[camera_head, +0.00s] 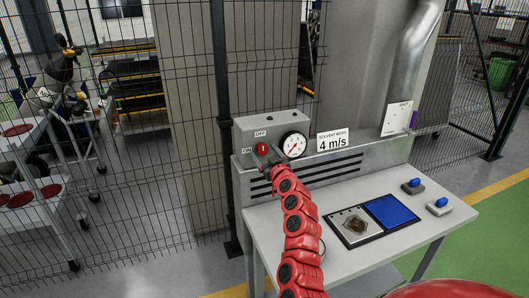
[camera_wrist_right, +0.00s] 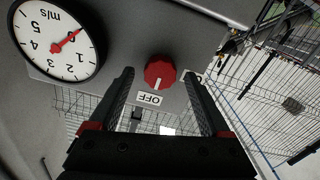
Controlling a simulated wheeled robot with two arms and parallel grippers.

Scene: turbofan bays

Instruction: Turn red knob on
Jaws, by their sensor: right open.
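The red knob (camera_head: 262,149) sits on the front of a grey control box (camera_head: 246,131), between an ON label on its left and an OFF label above. In the right wrist view the knob (camera_wrist_right: 160,73) appears between the two fingertips of my right gripper (camera_wrist_right: 159,86), with a gap on each side. Its white mark points to the OFF label (camera_wrist_right: 150,98). One finger partly covers the ON label. In the head view my right gripper (camera_head: 269,157) is open at the knob's lower right. My left gripper is out of view.
A round white gauge (camera_head: 293,145) is right of the knob, its needle near 0 in the wrist view. A "4 m/s" sign (camera_head: 340,139) stands further right. The bench (camera_head: 292,226) holds a blue pad (camera_head: 391,212) and two blue-topped buttons. Wire fencing stands behind.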

